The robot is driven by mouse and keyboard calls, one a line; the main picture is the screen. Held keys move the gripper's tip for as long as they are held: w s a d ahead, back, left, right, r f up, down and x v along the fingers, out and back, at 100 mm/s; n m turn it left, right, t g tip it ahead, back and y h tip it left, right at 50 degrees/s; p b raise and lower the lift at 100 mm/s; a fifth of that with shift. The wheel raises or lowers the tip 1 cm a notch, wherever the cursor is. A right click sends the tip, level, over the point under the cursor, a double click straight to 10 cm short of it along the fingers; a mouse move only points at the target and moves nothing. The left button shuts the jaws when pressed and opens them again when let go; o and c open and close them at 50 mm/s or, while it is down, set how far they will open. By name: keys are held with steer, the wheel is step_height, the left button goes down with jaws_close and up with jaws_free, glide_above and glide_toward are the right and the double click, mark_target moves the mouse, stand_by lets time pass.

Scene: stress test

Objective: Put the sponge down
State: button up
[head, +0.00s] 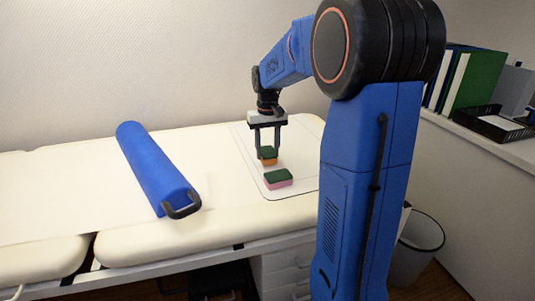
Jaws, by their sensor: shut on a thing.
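My gripper (267,155) is above the right part of the padded table, pointing down. It is shut on an orange sponge (269,162) with a dark green top. I cannot tell whether that sponge touches the surface below. A second sponge, pink with a dark green top (279,183), lies just in front of it on a pale mat with a dark outline (290,193). The two sponges look close together, and the picture does not show clearly how wide the gap is.
A blue bolster (155,165) with a black handle lies on the padded table (65,170) to the left. A shelf at the right holds binders (470,85) and a black tray (495,122). A bin (418,245) stands on the floor. The table between bolster and mat is clear.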

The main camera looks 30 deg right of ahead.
mark_target(267, 152)
steer(key=shift+f, duration=0.65)
steer(key=o, duration=1.2)
steer(key=shift+f, duration=0.1)
step_height(267, 152, up, 12)
steer(key=shift+s+a+r, duration=0.1)
steer(key=shift+r, duration=0.05)
steer(key=s+a+f+n+t, duration=0.1)
steer(key=s+a+f, duration=0.2)
steer(key=s, duration=0.7)
steer(key=s+a+f+n+t, duration=0.1)
steer(key=s+a+f+t, duration=0.1)
steer(key=s+a+f, duration=0.2)
steer(key=s+a+f+n+t, duration=0.1)
steer(key=s+a+f, duration=0.3)
steer(key=s, duration=1.2)
steer(key=shift+a+t, duration=0.4)
steer(key=shift+a, duration=1.95)
